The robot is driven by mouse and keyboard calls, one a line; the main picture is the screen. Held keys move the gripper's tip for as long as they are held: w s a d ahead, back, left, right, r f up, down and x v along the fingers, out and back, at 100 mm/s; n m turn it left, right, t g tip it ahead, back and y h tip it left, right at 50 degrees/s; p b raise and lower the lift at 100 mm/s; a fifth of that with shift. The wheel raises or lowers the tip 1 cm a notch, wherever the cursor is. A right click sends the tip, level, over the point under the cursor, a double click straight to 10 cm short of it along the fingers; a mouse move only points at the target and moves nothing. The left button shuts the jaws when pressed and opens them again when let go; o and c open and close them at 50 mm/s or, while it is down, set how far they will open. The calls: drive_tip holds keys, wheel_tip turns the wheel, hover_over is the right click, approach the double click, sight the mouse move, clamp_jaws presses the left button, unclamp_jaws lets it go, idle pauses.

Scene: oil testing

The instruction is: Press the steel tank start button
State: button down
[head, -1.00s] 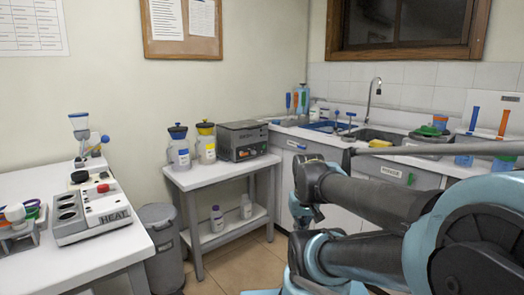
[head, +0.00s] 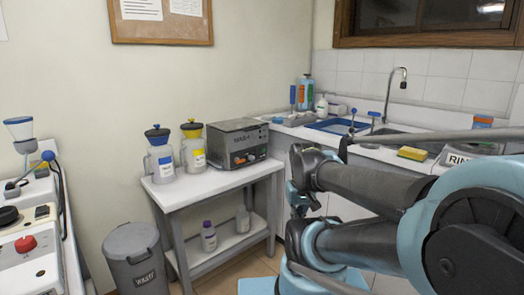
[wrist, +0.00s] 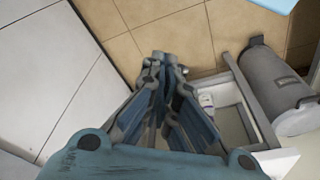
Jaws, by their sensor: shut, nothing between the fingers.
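The steel tank (head: 237,143) is a dark grey metal box with lettering and small orange-red controls (head: 240,159) on its front face. It sits at the right end of a small white table against the wall. Which control is the start button is too small to tell. In the wrist view my gripper (wrist: 165,62) is shut and empty, with its fingers together above the tan floor tiles. It is apart from the tank, which I cannot make out in that view. In the head view my arm fills the right side, and the fingertips are not clearly seen.
A blue-capped jar (head: 160,155) and a yellow-capped jar (head: 193,146) stand left of the tank. Small bottles sit on the lower shelf (head: 232,243). A grey bin (head: 136,255) stands left of the table. A heater (head: 30,250) is at far left, the sink counter at right.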

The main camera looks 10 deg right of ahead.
sight(263, 150)
drive_tip(key=shift+w, duration=0.55)
drive_tip(key=w+r+m+t+y, duration=0.1)
drive_tip(key=w+r+m, duration=0.2)
drive_tip(key=w, duration=0.6)
drive_tip(key=w+a+r+m+t+y, duration=0.1)
drive_tip(key=w+r+m, duration=0.15)
drive_tip(key=w, duration=0.65)
drive_tip(key=w+r+m+t, duration=0.1)
drive_tip(key=w+r+m, duration=0.25)
drive_tip(key=w, duration=0.45)
drive_tip(key=w+d+f+m+t, duration=0.1)
drive_tip(key=w+f+m, duration=0.1)
drive_tip(key=w, duration=0.6)
drive_tip(key=w+d+f+m+t+y, duration=0.1)
drive_tip(key=w+d+f+m, duration=0.1)
drive_tip(key=w, duration=0.7)
drive_tip(key=w+d+f+m+t, duration=0.1)
drive_tip(key=w+d+f+m, duration=0.1)
drive_tip(key=w+m, duration=0.4)
drive_tip(key=shift+w+d+f+y, duration=0.25)
drive_tip(key=shift+w+f, duration=0.5)
drive_tip(key=shift+w, duration=0.45)
drive_tip(key=shift+w+a, duration=0.85)
drive_tip(key=shift+w, duration=0.35)
drive_tip(key=shift+w+a, duration=0.9)
drive_tip(key=shift+w, duration=0.25)
drive_tip(key=shift+w+a, duration=0.85)
drive_tip(key=shift+w, duration=0.35)
